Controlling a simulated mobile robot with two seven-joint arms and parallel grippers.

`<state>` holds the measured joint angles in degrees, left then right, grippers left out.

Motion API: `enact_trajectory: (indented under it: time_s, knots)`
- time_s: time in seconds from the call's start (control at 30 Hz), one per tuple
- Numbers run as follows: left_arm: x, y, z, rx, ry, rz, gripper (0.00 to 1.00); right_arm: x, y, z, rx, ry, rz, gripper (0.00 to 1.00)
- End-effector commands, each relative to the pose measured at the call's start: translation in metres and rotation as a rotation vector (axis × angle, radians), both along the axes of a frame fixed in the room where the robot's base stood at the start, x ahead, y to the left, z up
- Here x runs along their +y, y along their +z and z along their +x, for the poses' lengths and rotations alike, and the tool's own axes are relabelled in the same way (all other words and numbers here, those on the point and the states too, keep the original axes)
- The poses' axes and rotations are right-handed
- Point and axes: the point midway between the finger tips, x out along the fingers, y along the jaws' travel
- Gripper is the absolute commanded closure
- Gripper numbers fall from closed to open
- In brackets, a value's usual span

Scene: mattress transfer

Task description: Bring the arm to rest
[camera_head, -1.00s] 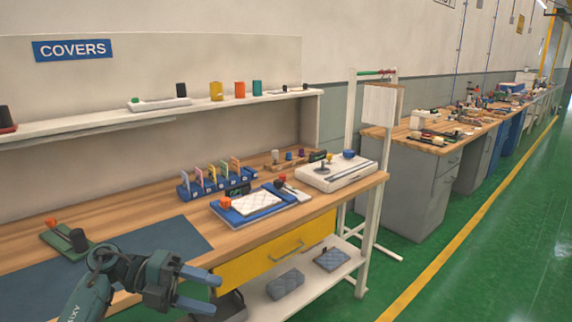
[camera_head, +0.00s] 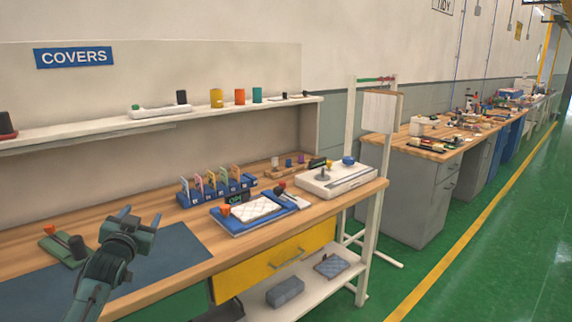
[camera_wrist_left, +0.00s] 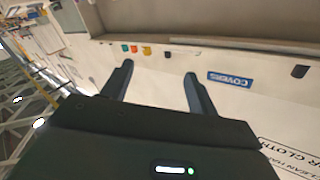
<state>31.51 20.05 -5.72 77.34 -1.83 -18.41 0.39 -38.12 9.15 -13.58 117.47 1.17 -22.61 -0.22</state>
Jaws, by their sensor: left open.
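My left gripper (camera_head: 141,218) is raised above the blue-grey mat (camera_head: 170,262) on the wooden workbench, in the head view. Its two fingers point up and stand apart with nothing between them. In the left wrist view the open fingers (camera_wrist_left: 158,92) face the wall with the COVERS sign (camera_wrist_left: 230,79). A blue tray with a white quilted pad (camera_head: 259,209) lies on the bench to the right of the gripper, apart from it. My right gripper does not show.
A green block with a dark cylinder (camera_head: 77,246) lies close to the left of my arm. A blue rack with coloured cards (camera_head: 215,188) and a white device (camera_head: 336,180) stand farther back. A shelf (camera_head: 60,131) runs above the bench. The right part of the mat is clear.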

Motion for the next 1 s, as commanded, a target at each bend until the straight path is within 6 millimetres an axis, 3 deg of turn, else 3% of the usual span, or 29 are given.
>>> enact_trajectory:
  time_s: [0.07, 0.17, 0.37, 0.47, 0.6, 0.7, 0.8, 0.9, 1.0]
  knots:
    - [-0.003, -0.027, -0.004, 0.097, 0.004, -0.053, 0.41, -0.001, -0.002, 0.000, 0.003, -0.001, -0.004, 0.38]
    - [-0.025, -0.065, -0.026, 0.138, -0.032, -0.052, 0.41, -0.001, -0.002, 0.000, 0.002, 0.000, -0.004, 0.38]
    - [-0.068, -0.140, -0.081, 0.238, -0.100, -0.073, 0.41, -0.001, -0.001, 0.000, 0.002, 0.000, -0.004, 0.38]
    - [-0.095, -0.181, -0.124, 0.304, -0.143, -0.096, 0.41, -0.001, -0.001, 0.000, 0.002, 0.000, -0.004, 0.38]
    - [-0.138, -0.235, -0.205, 0.411, -0.203, -0.155, 0.41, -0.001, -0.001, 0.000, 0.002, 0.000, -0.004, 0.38]
    - [-0.165, -0.260, -0.267, 0.486, -0.235, -0.208, 0.41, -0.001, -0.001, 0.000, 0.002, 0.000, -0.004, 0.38]
    - [-0.187, -0.273, -0.321, 0.549, -0.257, -0.261, 0.41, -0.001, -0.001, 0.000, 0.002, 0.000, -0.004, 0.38]
    - [-0.201, -0.277, -0.360, 0.596, -0.267, -0.304, 0.41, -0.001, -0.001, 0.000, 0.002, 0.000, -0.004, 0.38]
    - [-0.209, -0.278, -0.385, 0.624, -0.271, -0.331, 0.41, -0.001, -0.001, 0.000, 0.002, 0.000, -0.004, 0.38]
